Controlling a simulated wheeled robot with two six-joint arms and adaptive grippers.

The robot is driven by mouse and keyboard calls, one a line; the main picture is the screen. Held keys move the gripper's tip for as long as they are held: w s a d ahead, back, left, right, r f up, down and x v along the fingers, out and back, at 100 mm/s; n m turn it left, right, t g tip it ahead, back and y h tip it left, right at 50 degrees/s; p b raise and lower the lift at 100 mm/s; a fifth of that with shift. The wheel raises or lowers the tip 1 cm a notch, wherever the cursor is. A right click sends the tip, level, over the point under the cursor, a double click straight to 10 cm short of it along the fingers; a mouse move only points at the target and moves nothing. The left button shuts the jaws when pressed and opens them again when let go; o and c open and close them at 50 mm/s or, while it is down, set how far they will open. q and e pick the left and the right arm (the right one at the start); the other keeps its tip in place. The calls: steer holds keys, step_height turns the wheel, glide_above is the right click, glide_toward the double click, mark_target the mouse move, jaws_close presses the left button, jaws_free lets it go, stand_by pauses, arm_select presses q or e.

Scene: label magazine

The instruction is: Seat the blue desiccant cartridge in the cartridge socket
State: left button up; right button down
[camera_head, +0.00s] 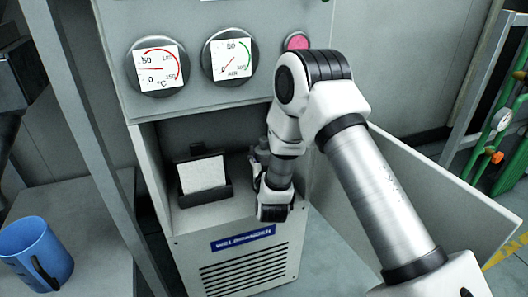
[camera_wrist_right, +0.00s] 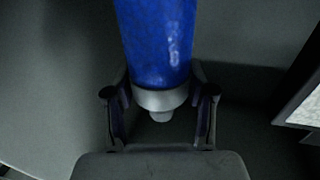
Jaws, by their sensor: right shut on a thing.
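The blue desiccant cartridge (camera_wrist_right: 158,45) fills the upper middle of the right wrist view. It has a grey collar (camera_wrist_right: 160,99) and a small nub at its near end. My right gripper (camera_wrist_right: 160,108) is shut on it, with one dark finger on each side of the collar. In the head view my right gripper (camera_head: 258,172) is inside the open cabinet bay, at its right side, and is partly hidden by its own wrist. The cartridge is hidden in the head view. I cannot make out the cartridge socket in either view. My left gripper is out of view.
A black holder with a white label stack (camera_head: 203,175) stands left of the gripper in the bay (camera_head: 210,216). The open cabinet door (camera_head: 415,195) extends to the right. Gauges (camera_head: 157,67) and a pink button (camera_head: 297,41) sit above. A blue mug (camera_head: 37,250) stands on the left table.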

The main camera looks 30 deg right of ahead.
steer(key=shift+c, duration=1.5)
jaws_free()
steer(key=shift+s, duration=0.1)
steer(key=v, duration=1.2)
steer(key=shift+f, duration=0.15)
